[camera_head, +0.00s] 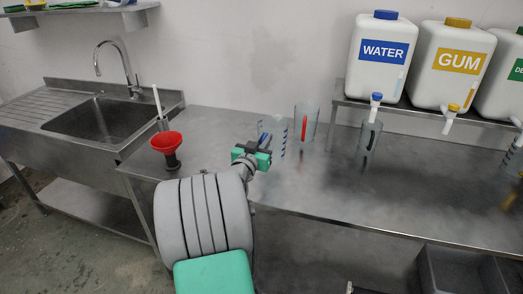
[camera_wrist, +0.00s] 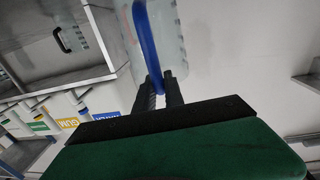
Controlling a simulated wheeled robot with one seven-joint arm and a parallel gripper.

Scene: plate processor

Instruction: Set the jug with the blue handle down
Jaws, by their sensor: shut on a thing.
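The jug with the blue handle (camera_head: 280,139) is clear, with marks on its side. In the head view it is at the steel table's back, partly hidden behind my gripper (camera_head: 263,150). In the wrist view the blue handle (camera_wrist: 148,45) runs down between the dark fingers of my gripper (camera_wrist: 160,92), which is shut on it. The clear jug body (camera_wrist: 170,35) is beyond the fingers. I cannot tell whether the jug's base touches the table.
A red-handled jug (camera_head: 305,124) stands just right of the held jug. Another jug (camera_head: 369,138) stands under the WATER container (camera_head: 380,62). A red funnel (camera_head: 166,141) and the sink (camera_head: 103,120) are to the left. The steel table (camera_head: 345,200) is bare at front right.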

